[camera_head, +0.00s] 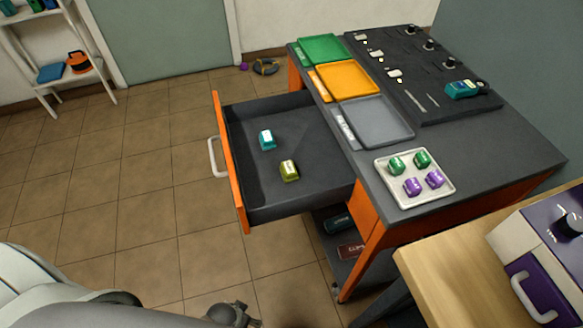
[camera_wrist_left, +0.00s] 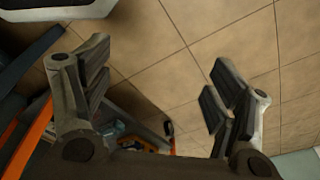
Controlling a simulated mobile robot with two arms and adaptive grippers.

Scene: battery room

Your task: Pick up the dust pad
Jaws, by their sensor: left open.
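I cannot tell for certain which thing is the dust pad. The open drawer (camera_head: 305,209) of the dark workbench holds a teal block (camera_head: 267,139) and a yellow-green block (camera_head: 289,170), lying apart on its floor. A flat blue item (camera_head: 51,73) lies on the white shelf at the far left. My left gripper (camera_wrist_left: 155,85) is open and empty in the left wrist view, with floor tiles behind its fingers. In the head view, part of my left arm shows at the bottom, below the drawer. My right gripper is not in view.
The bench top carries green (camera_head: 322,50), orange (camera_head: 349,80) and grey (camera_head: 385,121) trays, a white tray (camera_head: 436,196) with several small blocks, and a dark panel (camera_head: 410,60). A wooden table (camera_head: 440,270) with a purple-fronted box (camera_head: 540,285) stands at right. Floor left of the drawer is clear.

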